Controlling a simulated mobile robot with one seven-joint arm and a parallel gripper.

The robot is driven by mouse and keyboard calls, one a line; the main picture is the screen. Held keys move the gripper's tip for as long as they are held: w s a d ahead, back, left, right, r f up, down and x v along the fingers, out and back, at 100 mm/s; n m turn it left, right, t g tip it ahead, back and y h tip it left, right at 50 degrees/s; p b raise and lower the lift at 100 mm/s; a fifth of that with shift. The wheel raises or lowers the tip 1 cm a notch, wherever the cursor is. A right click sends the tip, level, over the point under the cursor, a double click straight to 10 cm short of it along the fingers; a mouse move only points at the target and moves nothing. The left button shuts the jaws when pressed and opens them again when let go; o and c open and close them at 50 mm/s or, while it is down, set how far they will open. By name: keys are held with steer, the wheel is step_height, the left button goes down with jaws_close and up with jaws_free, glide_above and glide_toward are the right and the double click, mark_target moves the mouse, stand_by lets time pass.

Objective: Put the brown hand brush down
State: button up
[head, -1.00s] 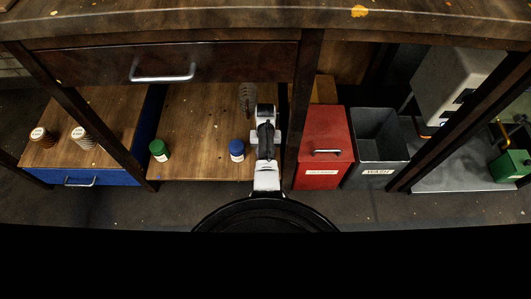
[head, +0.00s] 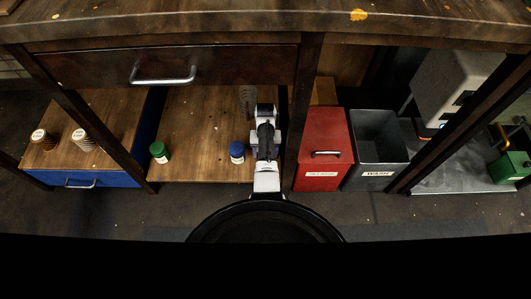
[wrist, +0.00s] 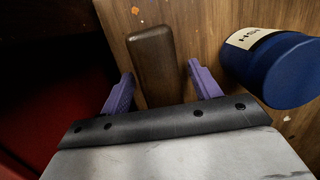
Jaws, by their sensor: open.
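The brown hand brush (wrist: 153,60) lies on the wooden lower shelf (wrist: 208,22) in the wrist view, its brown wooden body between my two purple fingers. My gripper (wrist: 163,88) is open, with a visible gap on either side of the brush. The near end of the brush is partly hidden by my gripper's body. In the head view my gripper (head: 265,112) is over the right part of the shelf, and my arm hides the brush.
A blue jar (wrist: 282,68) stands close to the right of my gripper in the wrist view; it also shows in the head view (head: 237,152). A green-capped jar (head: 160,152) is further left. A clear ribbed container (head: 246,98) stands behind. A red bin (head: 322,160) is to the right.

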step_height(320, 180, up, 11)
steer(key=w+p, duration=0.1)
steer(key=p, duration=0.1)
steer(key=shift+w+p, duration=0.3)
